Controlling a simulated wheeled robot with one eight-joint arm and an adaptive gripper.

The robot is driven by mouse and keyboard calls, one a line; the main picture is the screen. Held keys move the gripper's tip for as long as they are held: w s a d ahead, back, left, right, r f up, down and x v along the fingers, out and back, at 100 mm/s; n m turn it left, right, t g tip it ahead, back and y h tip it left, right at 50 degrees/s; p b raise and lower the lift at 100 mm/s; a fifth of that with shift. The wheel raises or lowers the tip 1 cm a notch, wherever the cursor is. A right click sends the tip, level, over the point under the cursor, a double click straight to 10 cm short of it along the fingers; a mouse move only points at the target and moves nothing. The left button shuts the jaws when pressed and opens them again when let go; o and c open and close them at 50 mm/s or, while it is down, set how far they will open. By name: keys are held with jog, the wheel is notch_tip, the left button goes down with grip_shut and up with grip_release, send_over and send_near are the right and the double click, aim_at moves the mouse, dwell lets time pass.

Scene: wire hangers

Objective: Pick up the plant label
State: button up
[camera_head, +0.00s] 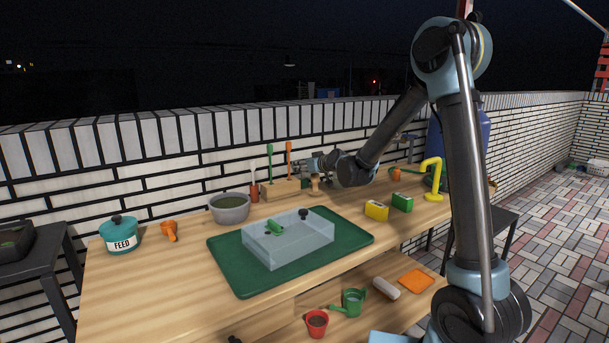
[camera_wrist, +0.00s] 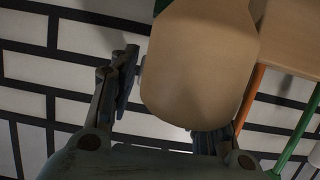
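A tan, round-ended flat piece (camera_wrist: 198,75), which looks like the plant label, fills the middle of the wrist view. It shows small and tan in the head view (camera_head: 315,185), standing at the back of the table. My gripper (camera_head: 308,167) is at it, by the brick wall. In the wrist view my gripper (camera_wrist: 178,100) has its fingers apart, on either side of the piece.
Green (camera_head: 269,162) and orange (camera_head: 289,160) upright handles stand just left of my gripper. A grey bowl (camera_head: 229,208), a clear bin (camera_head: 288,246) on a green mat (camera_head: 226,270), and yellow (camera_head: 376,210) and green (camera_head: 402,202) boxes stand in front. The table's front left is clear.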

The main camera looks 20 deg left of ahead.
jog(key=shift+c, duration=1.1)
jog(key=shift+r, duration=11.5)
